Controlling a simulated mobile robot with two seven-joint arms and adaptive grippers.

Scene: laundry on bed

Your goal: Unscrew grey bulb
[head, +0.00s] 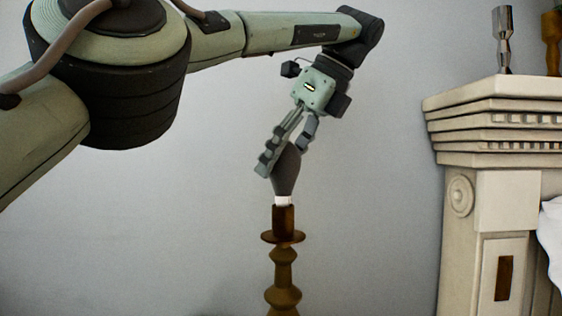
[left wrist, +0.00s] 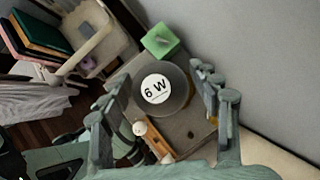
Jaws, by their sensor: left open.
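The grey bulb (head: 287,172) stands upright, neck down, in the top of a turned brown wooden lamp stand (head: 284,260). A short white collar shows between bulb and stand. My left gripper (head: 285,153) comes down from above, tilted, with its fingers on either side of the bulb's upper part. In the left wrist view, the bulb (left wrist: 172,106) faces the camera with a white round "6 W" label, between the two spread fingers (left wrist: 160,112). A gap shows on the left; the right finger looks close, and contact cannot be told. My right gripper is in neither view.
A pale carved mantel (head: 500,120) stands at the right, with a metallic candlestick (head: 504,40) and a wooden one (head: 552,42) on it. The left wrist view shows a green block (left wrist: 160,40) near the bulb and colored books (left wrist: 48,30) at upper left. A grey wall is behind.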

